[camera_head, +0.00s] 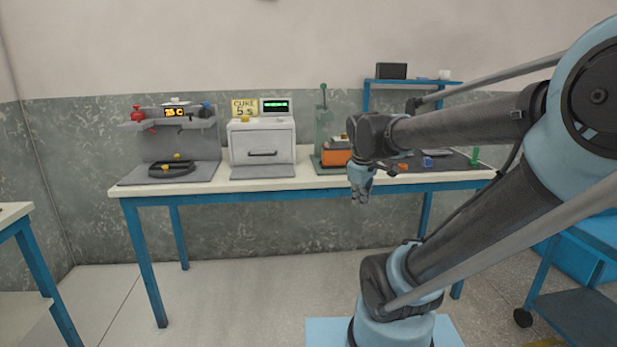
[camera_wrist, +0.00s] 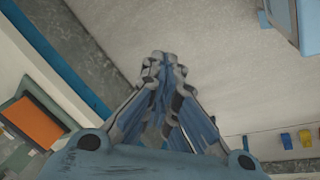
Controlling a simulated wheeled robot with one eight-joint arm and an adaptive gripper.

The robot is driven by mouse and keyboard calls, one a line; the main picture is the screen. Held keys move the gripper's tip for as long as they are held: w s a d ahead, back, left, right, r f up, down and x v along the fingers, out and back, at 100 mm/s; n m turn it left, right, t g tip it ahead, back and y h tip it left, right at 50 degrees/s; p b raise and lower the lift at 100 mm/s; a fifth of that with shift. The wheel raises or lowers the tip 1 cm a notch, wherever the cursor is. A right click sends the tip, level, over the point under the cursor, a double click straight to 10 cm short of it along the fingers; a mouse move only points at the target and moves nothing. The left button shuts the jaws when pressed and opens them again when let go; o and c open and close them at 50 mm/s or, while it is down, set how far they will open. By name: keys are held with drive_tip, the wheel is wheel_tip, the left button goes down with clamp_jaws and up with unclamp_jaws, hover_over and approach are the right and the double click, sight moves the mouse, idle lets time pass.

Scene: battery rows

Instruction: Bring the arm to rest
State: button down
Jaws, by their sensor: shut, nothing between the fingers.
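My arm (camera_head: 470,130) reaches in from the right in the head view, raised and folded in front of the workbench. My gripper (camera_head: 361,197) hangs from its end, pointing down, in front of the bench's front edge and apart from it. In the wrist view my gripper (camera_wrist: 166,62) has its fingertips together, with nothing seen between them. Below the fingertips there is floor (camera_wrist: 215,50).
The blue-legged workbench (camera_head: 235,183) stands behind my gripper. It bears a grey oven box (camera_head: 262,148), an orange block (camera_head: 337,157), a black ring (camera_head: 172,170) and small coloured pieces. A blue cart (camera_head: 585,315) stands at right. Floor in front is clear.

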drive_tip(key=s+d+f+m+g, duration=0.1)
drive_tip(key=s+d+f+m, duration=0.2)
drive_tip(key=s+f+m, duration=0.6)
drive_tip(key=s+f, duration=0.1)
drive_tip(key=s, duration=0.3)
drive_tip(key=shift+s+m+g+y, duration=0.15)
drive_tip(key=shift+m+g+y, duration=0.15)
drive_tip(key=shift+y, duration=0.1)
drive_tip(key=shift+d+f, duration=0.1)
drive_tip(key=shift+w+f, duration=0.15)
drive_tip(key=shift+w, duration=0.3)
